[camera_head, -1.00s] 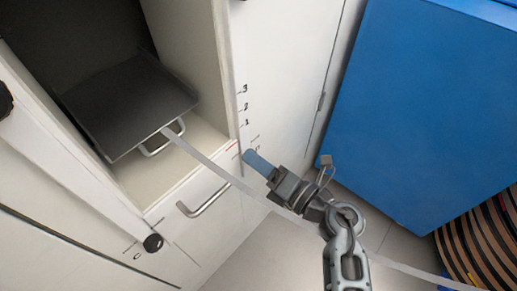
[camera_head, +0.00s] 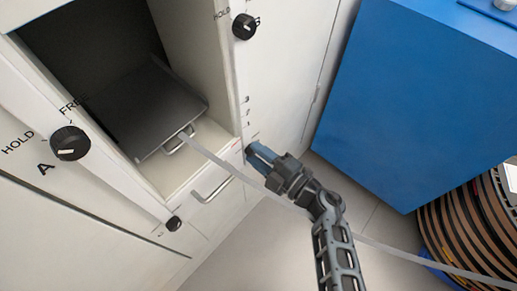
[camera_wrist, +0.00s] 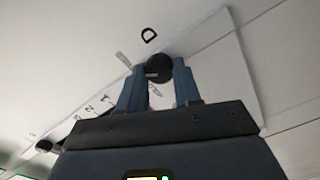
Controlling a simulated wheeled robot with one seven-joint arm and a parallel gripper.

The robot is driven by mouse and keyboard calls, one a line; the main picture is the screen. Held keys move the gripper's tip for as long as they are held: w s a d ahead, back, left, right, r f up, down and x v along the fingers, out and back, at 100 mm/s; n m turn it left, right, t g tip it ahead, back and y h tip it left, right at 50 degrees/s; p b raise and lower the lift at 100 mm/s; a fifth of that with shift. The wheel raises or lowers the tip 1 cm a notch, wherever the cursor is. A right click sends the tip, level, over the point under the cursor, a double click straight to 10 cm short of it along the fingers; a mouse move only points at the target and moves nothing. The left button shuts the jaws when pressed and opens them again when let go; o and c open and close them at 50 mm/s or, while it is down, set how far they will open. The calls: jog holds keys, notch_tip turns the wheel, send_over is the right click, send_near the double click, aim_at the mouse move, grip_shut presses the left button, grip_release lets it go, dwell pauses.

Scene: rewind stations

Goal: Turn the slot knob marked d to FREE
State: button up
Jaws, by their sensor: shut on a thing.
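The slot knob marked D (camera_wrist: 158,67) is a round dark knob on a white panel, with the letter D printed beyond it in the wrist view. My gripper (camera_wrist: 158,80) has its two blue fingers on either side of the knob and is shut on it. A short pale mark shows on the knob. The printed words beside it are too blurred to read. In the head view my gripper (camera_head: 254,152) reaches the cabinet's front post, right of the open bay, and its fingers largely hide the knob there.
Knob A (camera_head: 70,143), with HOLD and FREE labels, is at left. Another knob (camera_head: 244,27) is at top, and a small one (camera_head: 174,224) below the bay. A blue box (camera_head: 415,105) stands at right.

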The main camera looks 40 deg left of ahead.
jog(key=shift+m+p, duration=0.55)
jog(key=shift+m, duration=0.65)
jog(key=o, duration=1)
jog(key=shift+o, duration=0.2)
jog(key=d+p, duration=0.1)
jog(key=d, duration=0.6)
jog(key=shift+s+d+p, duration=0.3)
jog(key=shift+d+p, duration=0.1)
